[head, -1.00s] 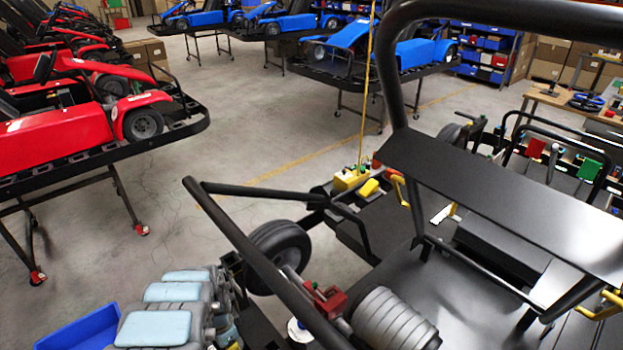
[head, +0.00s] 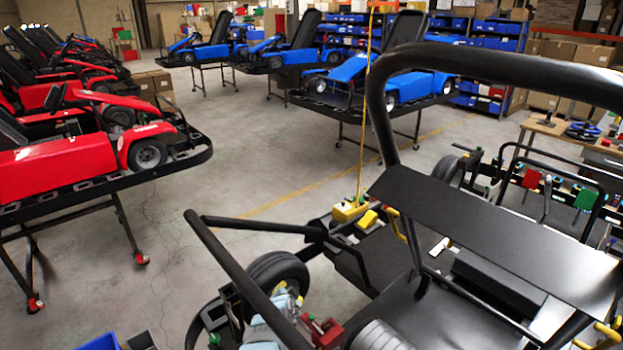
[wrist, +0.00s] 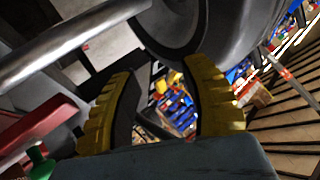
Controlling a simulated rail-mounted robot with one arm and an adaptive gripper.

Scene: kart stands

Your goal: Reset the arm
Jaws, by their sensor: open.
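My gripper (wrist: 160,75) is open in the wrist view, with two yellow fingers with dark inner pads spread apart and nothing between them. Part of my arm, with pale blue covers, shows low in the head view behind a black frame tube (head: 245,275) of the near kart. The arm is close to the kart's front tyre (head: 277,270). The tube and picture edge hide much of the arm, and the fingers are hard to make out there.
A red part (wrist: 35,122) with a green cap is close left of the fingers, and a grey tube (wrist: 70,38) crosses the upper left. A red kart (head: 60,160) stands left, a blue kart (head: 400,88) behind. Open floor (head: 235,130) lies between.

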